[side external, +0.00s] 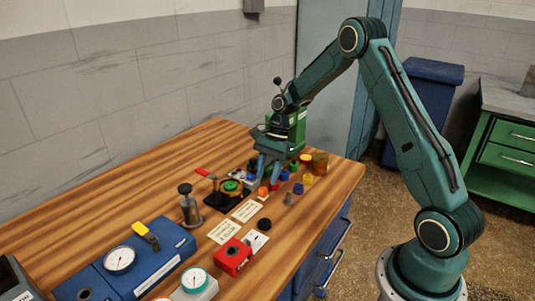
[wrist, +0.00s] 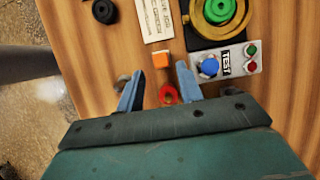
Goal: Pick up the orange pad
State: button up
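The orange pad (wrist: 160,61) is a small block on the wooden table, seen just ahead of and between my fingertips in the wrist view. It also shows in the side external view (side external: 263,192), low beside the fingers. My gripper (wrist: 160,71) points down with its two blue fingers apart and nothing held between them. In the side external view my gripper (side external: 267,180) is low over the cluster of small parts. A red ring-like part (wrist: 168,93) shows between the fingers, nearer the palm. I cannot tell the exact height of the fingertips above the table.
A panel with a blue button marked TEST (wrist: 208,67) lies close to the right finger. A green round part in a brass ring (wrist: 216,12) and a paper label (wrist: 156,18) lie beyond. Small coloured parts (side external: 307,180) stand right of the gripper. A red box (side external: 234,257) is nearer the camera.

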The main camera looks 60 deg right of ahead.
aim_at(264, 188)
jog(key=shift+x, duration=2.6)
jog(key=c, duration=0.7)
